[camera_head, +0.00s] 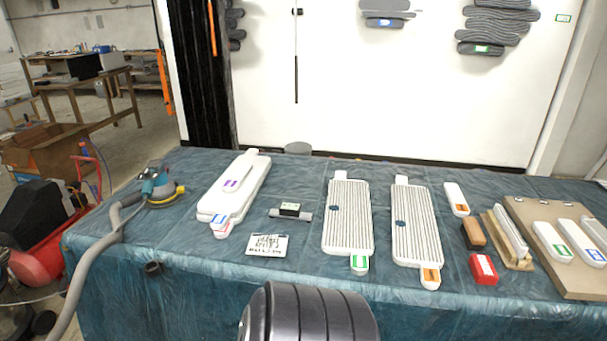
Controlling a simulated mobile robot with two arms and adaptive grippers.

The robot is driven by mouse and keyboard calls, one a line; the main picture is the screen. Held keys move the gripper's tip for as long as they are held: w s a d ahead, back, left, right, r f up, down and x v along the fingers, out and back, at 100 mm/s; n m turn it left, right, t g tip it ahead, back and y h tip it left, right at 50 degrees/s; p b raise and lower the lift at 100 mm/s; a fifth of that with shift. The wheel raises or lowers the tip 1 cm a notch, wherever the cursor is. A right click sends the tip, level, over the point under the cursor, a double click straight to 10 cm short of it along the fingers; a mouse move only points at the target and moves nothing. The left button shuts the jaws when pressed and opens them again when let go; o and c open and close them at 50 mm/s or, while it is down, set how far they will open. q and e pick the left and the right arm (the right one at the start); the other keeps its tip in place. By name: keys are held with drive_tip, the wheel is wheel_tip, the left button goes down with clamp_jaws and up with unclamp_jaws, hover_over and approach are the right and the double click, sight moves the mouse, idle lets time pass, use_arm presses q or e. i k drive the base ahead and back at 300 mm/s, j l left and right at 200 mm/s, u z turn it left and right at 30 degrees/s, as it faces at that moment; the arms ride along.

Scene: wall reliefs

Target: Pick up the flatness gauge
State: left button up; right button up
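A small dark block with a pale display on top, set on a short grey bar, looks like the flatness gauge (290,209). It lies on the blue sheet covering the table (190,262), near the middle and left of the ribbed white panels. Nothing touches it from above, and it stands a little behind a white printed card (268,244). Neither my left gripper nor my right gripper is in view.
Two ribbed white panels (349,228) (415,236) lie right of the gauge. A stack of smooth white panels (240,183) lies left. A sander with a hose (158,188) sits at the left end. A red block (483,268) and a brown board (560,215) are at right.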

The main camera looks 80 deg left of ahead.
sight(290, 211)
drive_tip(key=u, duration=2.85)
